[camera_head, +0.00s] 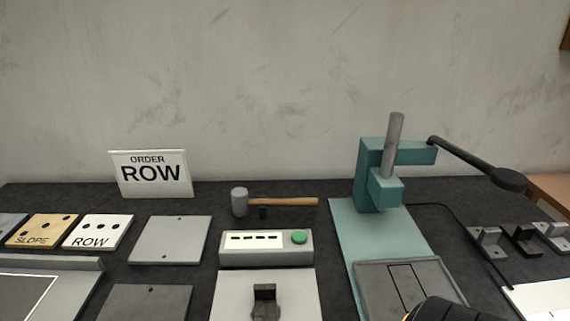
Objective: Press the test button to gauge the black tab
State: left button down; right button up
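The green test button (299,237) sits at the right end of a grey box (267,259) with a pale display that shows a row of short dark dashes. A dark tab (265,302) stands upright on the light grey plate (231,292) in front of that box. Another black tab (522,240) stands at the right between two grey ones. A dark rounded part with a yellow edge, probably of my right arm, shows at the bottom edge right of centre. Its fingers are not seen. My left gripper is not in view.
A teal press (380,188) with a long black-knobbed lever (478,163) stands right of centre. A mallet (280,202) lies behind the button box. Flat grey plates (170,240), SLOPE (42,231) and ROW (98,231) cards and an ORDER ROW sign (151,174) are at left.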

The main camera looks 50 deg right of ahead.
aim_at(298, 237)
jog(key=l+z, duration=0.2)
jog(key=z, duration=0.3)
jog(key=l+z, duration=0.2)
jog(key=z, duration=0.3)
